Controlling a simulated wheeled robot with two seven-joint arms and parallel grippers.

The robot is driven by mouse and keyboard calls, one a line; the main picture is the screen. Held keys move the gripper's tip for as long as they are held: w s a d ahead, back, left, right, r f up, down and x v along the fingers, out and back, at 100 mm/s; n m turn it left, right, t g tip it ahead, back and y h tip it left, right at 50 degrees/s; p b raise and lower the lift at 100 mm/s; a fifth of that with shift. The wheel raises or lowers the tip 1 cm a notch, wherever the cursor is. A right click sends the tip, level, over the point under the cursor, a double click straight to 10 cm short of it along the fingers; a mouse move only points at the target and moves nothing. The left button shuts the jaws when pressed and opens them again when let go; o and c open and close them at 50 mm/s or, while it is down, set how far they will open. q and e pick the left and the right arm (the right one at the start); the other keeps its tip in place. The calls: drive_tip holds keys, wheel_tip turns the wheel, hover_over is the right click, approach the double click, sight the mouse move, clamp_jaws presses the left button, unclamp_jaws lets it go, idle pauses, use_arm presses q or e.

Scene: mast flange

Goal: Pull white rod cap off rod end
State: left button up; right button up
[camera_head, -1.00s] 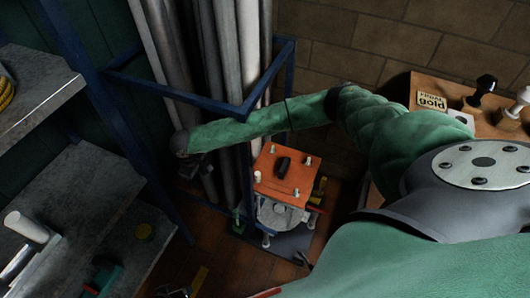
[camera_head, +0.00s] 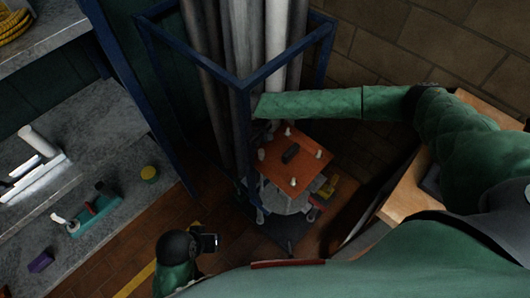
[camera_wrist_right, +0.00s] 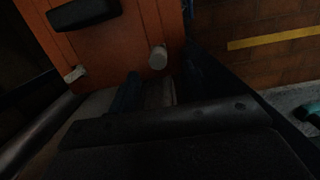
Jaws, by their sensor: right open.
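An orange plate (camera_head: 305,160) has small white caps near its corners and a dark handle in the middle. One white cap (camera_head: 261,154) is at its left corner, another (camera_head: 288,128) at its back corner. In the right wrist view one cap (camera_wrist_right: 158,57) is close ahead of the jaws and a second (camera_wrist_right: 75,74) is further left. My right gripper (camera_head: 262,130) is mostly hidden beneath my forearm, behind the plate's left side; in its wrist view it (camera_wrist_right: 148,95) is dark, open and empty. My left gripper (camera_head: 208,242) is low in the head view; its jaws are unclear.
A blue frame (camera_head: 240,85) around tall grey pipes stands behind the plate. A wooden top (camera_head: 405,195) is at right.

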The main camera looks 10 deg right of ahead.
sight(261, 151)
drive_tip(key=shift+s+d+f, duration=0.1)
drive_tip(key=shift+d+f, duration=0.2)
drive_tip(key=shift+f, duration=0.4)
wheel_tip(261, 151, down, 3)
drive_tip(key=shift+s+f+p, duration=0.1)
drive_tip(key=shift+f+p, duration=0.1)
drive_tip(key=shift+p, duration=0.3)
drive_tip(key=shift+d+f, duration=0.1)
drive_tip(key=shift+f, duration=0.4)
drive_tip(key=c, duration=1)
use_arm(q)
drive_tip(key=shift+s+a+r, duration=0.25)
drive_tip(key=shift+a+r, duration=0.4)
drive_tip(key=shift+r, duration=0.15)
drive_tip(key=shift+r, duration=0.1)
use_arm(e)
drive_tip(key=shift+r, duration=0.1)
